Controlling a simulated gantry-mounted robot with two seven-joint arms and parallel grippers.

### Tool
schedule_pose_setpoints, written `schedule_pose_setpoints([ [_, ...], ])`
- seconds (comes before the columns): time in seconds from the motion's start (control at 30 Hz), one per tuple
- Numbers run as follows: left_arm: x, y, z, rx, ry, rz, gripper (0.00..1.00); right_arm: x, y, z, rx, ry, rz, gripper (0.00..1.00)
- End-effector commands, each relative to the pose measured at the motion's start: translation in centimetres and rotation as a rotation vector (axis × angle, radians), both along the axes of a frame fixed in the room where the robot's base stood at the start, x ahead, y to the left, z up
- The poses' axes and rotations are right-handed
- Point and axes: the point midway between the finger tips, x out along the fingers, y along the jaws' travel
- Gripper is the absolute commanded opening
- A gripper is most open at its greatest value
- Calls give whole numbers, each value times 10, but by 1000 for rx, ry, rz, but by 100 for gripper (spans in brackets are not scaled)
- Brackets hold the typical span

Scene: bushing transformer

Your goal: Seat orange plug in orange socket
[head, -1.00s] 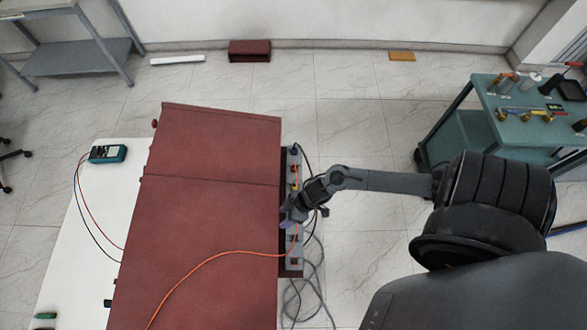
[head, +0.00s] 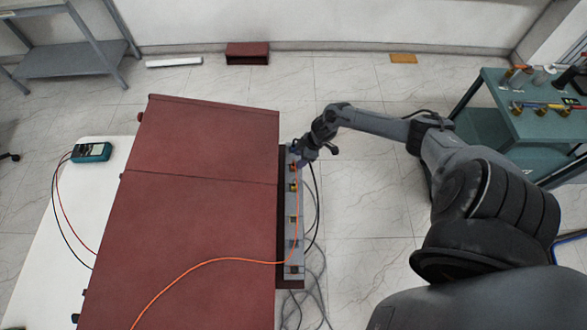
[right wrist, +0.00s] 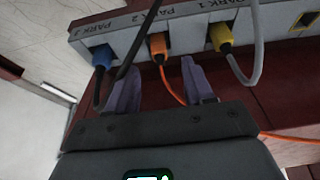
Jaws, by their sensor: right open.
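In the right wrist view an orange plug (right wrist: 158,47) sits in the middle PARK 2 place of a grey panel (right wrist: 180,25), between a blue plug (right wrist: 102,57) and a yellow plug (right wrist: 221,36). My right gripper (right wrist: 160,85) is open and empty. Its two purple fingers point at the panel, one on each side of the orange plug's line, with the tips just short of it. In the head view the right gripper (head: 303,153) is at the far end of the panel strip (head: 292,262). I cannot make out an orange socket. My left gripper is out of view.
The orange cable (head: 215,261) drapes across the dark red transformer box (head: 205,215). A black cable crosses in front of the panel in the wrist view. Grey cables lie on the floor beside the box. A green cart (head: 520,125) stands at right.

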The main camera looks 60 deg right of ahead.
Motion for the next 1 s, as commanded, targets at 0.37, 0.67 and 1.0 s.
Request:
schedule_pose_setpoints([
  [0.37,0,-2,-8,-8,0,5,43,14,7,-33,2,0,0,52],
  [0.67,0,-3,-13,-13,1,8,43,20,10,-50,0,0,1,52],
  [1.0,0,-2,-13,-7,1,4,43,19,10,-50,0,0,1,28],
])
